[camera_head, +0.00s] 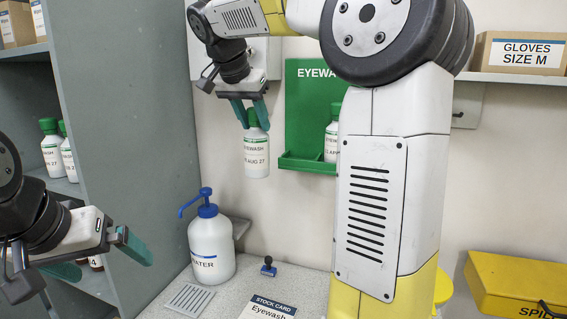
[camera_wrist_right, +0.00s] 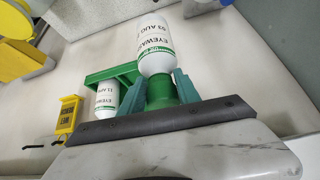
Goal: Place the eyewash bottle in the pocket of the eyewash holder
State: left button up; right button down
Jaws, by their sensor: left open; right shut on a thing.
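My right gripper (camera_head: 252,112) is shut on the green cap of a white eyewash bottle (camera_head: 256,157) and holds it upright in the air, left of the green eyewash holder (camera_head: 306,115) on the wall. In the right wrist view the held bottle (camera_wrist_right: 154,42) sits between the fingers of my right gripper (camera_wrist_right: 160,90). The holder has a shelf-like pocket with another eyewash bottle (camera_head: 331,142) standing at its right; my arm hides part of it. My left gripper (camera_head: 106,258) is open and empty at the lower left.
More eyewash bottles (camera_head: 52,150) stand on the grey shelf (camera_head: 135,130) at left. A yellow spill box (camera_head: 515,285) is at right.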

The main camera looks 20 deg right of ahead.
jog(key=s+d+r, duration=0.2)
jog(key=s+r, duration=0.2)
jog(key=r, duration=0.2)
jog(key=shift+m, duration=0.4)
jog(key=w+d, duration=0.3)
jog(key=d, duration=0.1)
jog(key=w+d+f, duration=0.1)
jog(key=w+d, duration=0.2)
jog(key=d, duration=0.1)
jog(key=w+d, duration=0.3)
jog(key=d, duration=0.1)
jog(key=shift+f, duration=2.05)
jog(key=c, duration=0.9)
grip_release()
jog(key=shift+f, duration=0.15)
jog(key=shift+o, duration=0.2)
